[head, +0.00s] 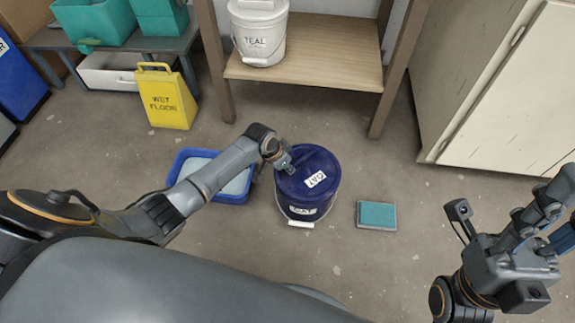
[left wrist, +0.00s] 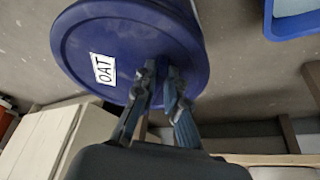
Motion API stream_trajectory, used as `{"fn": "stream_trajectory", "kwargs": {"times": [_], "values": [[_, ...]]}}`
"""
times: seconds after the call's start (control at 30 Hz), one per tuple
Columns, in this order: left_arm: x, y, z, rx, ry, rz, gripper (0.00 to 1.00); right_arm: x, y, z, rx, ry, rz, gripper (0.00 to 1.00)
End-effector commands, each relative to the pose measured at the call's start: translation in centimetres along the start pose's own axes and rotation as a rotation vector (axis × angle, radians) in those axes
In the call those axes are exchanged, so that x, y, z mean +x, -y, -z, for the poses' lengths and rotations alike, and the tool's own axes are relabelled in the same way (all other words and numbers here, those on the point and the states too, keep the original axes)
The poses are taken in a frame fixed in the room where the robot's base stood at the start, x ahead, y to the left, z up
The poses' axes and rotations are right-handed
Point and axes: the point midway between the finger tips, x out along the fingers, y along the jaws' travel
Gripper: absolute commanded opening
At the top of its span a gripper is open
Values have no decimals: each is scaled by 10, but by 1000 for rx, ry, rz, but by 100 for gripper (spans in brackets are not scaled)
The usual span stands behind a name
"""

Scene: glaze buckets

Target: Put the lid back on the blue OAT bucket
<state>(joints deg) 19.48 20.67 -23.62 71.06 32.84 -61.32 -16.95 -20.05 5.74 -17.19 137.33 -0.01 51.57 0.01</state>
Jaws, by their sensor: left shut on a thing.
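The blue OAT bucket (head: 318,211) stands upright on the floor, with its wire handle hanging at the front. The blue lid (head: 300,186), with a white OAT label, lies flat over the bucket's mouth and covers it. I cannot tell if the lid is pressed fully down. My left gripper (head: 284,164) is shut on the lid at its left part. In the left wrist view, the fingers (left wrist: 160,82) pinch at the lid (left wrist: 130,40) near its edge. My right gripper (head: 512,265) is off to the right, away from the bucket; its fingers are not clear.
A blue tray (head: 231,197) stands left of the bucket. A teal-topped block (head: 377,215) lies to its right. A wooden shelf (head: 320,50) holds a white TEAL bucket (head: 259,35). A yellow wet-floor sign (head: 167,100) and a pale cabinet (head: 510,100) stand farther back.

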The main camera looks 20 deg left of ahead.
Motion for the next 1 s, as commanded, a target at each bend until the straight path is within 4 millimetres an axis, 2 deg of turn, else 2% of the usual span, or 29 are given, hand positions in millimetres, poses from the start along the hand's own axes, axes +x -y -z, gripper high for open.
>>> {"fn": "stream_trajectory", "kwargs": {"times": [0.87, 0.9, 1.0], "values": [[2, 0, 0, 0, -2, 0, 0, 4, 0, 3, 0, -2, -1, 34], [2, 0, 0, 0, -2, 0, 14, 4, 0, 3, 0, 0, -2, 34], [2, 0, 0, 0, -2, 0, 34, 4, 0, 3, 1, 2, -2, 34]]}}
